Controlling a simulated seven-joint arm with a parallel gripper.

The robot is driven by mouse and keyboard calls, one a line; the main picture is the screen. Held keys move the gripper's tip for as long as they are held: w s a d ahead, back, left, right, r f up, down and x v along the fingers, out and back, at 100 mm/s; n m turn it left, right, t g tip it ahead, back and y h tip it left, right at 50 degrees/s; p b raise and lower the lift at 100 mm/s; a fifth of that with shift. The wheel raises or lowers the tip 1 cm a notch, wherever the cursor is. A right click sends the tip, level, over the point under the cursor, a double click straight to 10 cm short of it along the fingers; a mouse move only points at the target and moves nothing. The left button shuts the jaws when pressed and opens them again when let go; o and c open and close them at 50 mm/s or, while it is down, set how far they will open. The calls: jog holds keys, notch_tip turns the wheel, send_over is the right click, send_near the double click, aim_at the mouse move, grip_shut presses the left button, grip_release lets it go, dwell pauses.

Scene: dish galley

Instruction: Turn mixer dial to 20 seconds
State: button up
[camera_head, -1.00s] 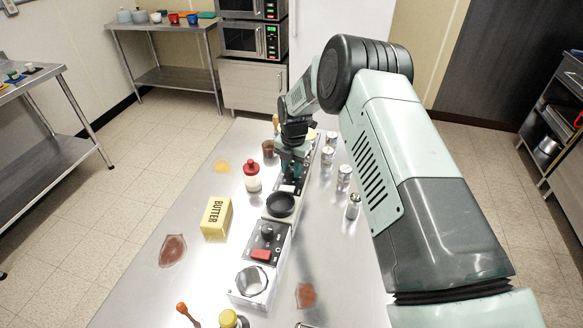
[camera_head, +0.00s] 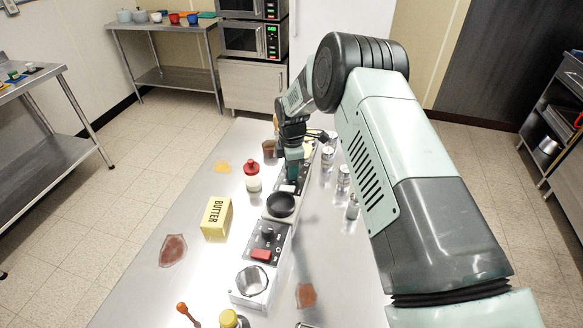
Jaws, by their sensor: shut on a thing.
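Two similar machines stand in a row on the steel table. The far one has a dark control panel (camera_head: 280,187) and a black round cup (camera_head: 281,205) at its near end. My gripper (camera_head: 291,178) points down onto this far panel and is shut on what appears to be its dial. The fingers and wrist hide the dial, so its setting cannot be read. The near machine has a panel with a black knob (camera_head: 267,234), a red switch (camera_head: 261,254) and a metallic round top (camera_head: 252,280). My gripper is apart from the near machine.
A butter box (camera_head: 216,218), a red-capped bottle (camera_head: 252,178) and a brown cup (camera_head: 268,149) stand left of the machines. Several shakers, including one at the right (camera_head: 343,178), stand close on the right. Flat reddish spills (camera_head: 173,250) lie on the table (camera_head: 200,290).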

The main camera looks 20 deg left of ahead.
jog(key=m, duration=0.4)
jog(key=shift+m, duration=0.3)
jog(key=m, duration=0.4)
jog(key=shift+a+m, duration=0.1)
jog(key=shift+m, duration=0.2)
jog(key=m, duration=0.4)
jog(key=shift+m+h, duration=0.3)
jog(key=m, duration=0.9)
jog(key=shift+w, duration=0.1)
jog(key=m, duration=0.4)
jog(key=shift+m+g, duration=0.3)
jog(key=m, duration=0.9)
jog(key=shift+w, duration=0.1)
